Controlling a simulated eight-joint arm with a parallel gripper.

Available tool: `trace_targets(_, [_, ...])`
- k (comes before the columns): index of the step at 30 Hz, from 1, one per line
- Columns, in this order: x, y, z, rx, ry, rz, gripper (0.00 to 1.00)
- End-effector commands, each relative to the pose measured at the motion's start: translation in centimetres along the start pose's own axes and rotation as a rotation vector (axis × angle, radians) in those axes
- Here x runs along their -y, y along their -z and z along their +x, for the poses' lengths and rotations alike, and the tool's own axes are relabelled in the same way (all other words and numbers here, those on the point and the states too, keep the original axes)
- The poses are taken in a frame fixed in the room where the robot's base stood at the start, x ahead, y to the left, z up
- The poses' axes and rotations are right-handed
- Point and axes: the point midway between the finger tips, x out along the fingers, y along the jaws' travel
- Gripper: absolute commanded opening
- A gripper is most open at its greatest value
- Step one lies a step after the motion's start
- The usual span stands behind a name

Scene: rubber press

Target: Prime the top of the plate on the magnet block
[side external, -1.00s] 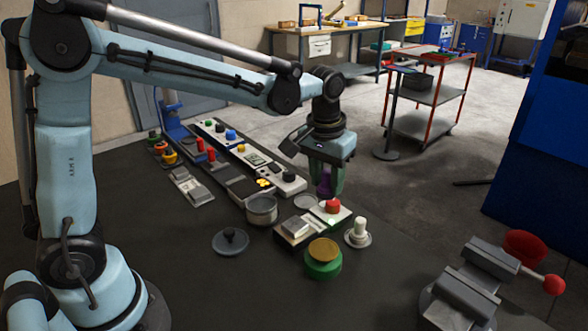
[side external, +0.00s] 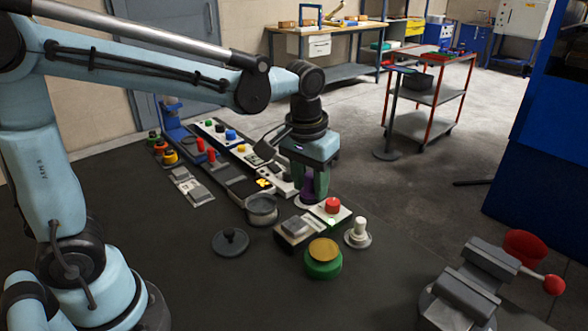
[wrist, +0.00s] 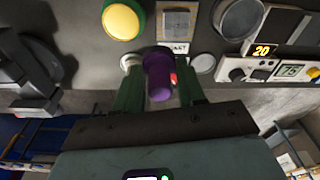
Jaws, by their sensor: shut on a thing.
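My gripper (side external: 311,187) points down with its green fingers shut on a purple cylinder (wrist: 159,76). In the side view the lower end of the purple cylinder (side external: 307,197) is at the pale round disc (side external: 298,202); I cannot tell whether they touch. In the wrist view a pale disc (wrist: 204,63) lies just right of the fingers. What looks like the magnet block (side external: 288,240) stands in front of my gripper, with a light flat plate (side external: 296,226) on top. The plate also shows in the wrist view (wrist: 177,22), beyond the purple cylinder.
A red button (side external: 332,206) on a white-edged box is right of the gripper. A green pot with a yellow top (side external: 323,252), a white-knobbed post (side external: 358,232) and a grey pot (side external: 262,210) stand close around. A vise (side external: 468,285) is at the right.

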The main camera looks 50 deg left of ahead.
Motion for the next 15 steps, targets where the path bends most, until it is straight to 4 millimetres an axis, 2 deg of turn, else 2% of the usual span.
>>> trace_targets(7, [0.1,-1.1,0.1,0.0,0.0,-0.001,0.15])
trace_targets(15, [0.1,-1.3,2.1,0.0,0.0,-0.001,0.15])
